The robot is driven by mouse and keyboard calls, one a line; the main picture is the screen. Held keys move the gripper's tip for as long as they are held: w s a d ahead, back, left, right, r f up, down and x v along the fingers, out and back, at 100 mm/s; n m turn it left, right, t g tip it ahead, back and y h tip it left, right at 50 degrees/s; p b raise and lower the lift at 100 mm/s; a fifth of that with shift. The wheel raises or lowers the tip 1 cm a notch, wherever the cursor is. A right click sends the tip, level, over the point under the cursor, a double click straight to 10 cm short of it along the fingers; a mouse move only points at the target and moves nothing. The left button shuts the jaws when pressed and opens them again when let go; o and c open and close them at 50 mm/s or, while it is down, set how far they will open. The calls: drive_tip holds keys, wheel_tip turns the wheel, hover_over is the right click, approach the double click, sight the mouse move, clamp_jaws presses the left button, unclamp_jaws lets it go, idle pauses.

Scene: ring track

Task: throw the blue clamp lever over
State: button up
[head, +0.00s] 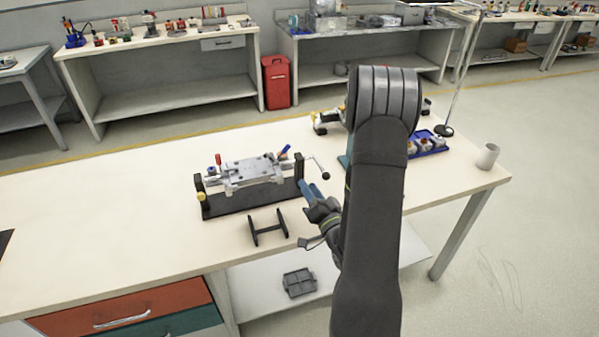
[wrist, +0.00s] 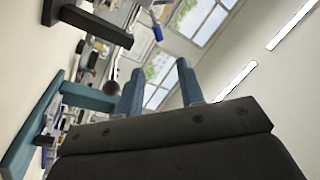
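The blue clamp lever (head: 285,151) sticks up at a tilt from the right end of a grey clamping fixture (head: 250,171) on the bench. It also shows in the wrist view (wrist: 156,27), beyond and slightly left of the fingers. My gripper (head: 304,184) is at the fixture's right end, below and to the right of the lever, apart from it. In the wrist view the two blue fingers of my gripper (wrist: 160,67) stand apart with nothing held between them. My arm hides part of the bench behind it.
A crank with a black knob (head: 326,175) juts out right of the fixture, close to my gripper. A red lever (head: 218,159) stands at the fixture's left end. A black stand (head: 268,228) lies in front. A blue tray (head: 428,144) and a white cup (head: 488,156) are further right.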

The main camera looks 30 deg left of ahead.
sight(289, 148)
wheel_tip(289, 148, up, 3)
drive_tip(key=w+d+n+g, duration=0.2)
drive_tip(key=g, duration=0.1)
drive_tip(key=x, duration=1.7)
drive_tip(key=shift+f, duration=0.2)
clamp_jaws()
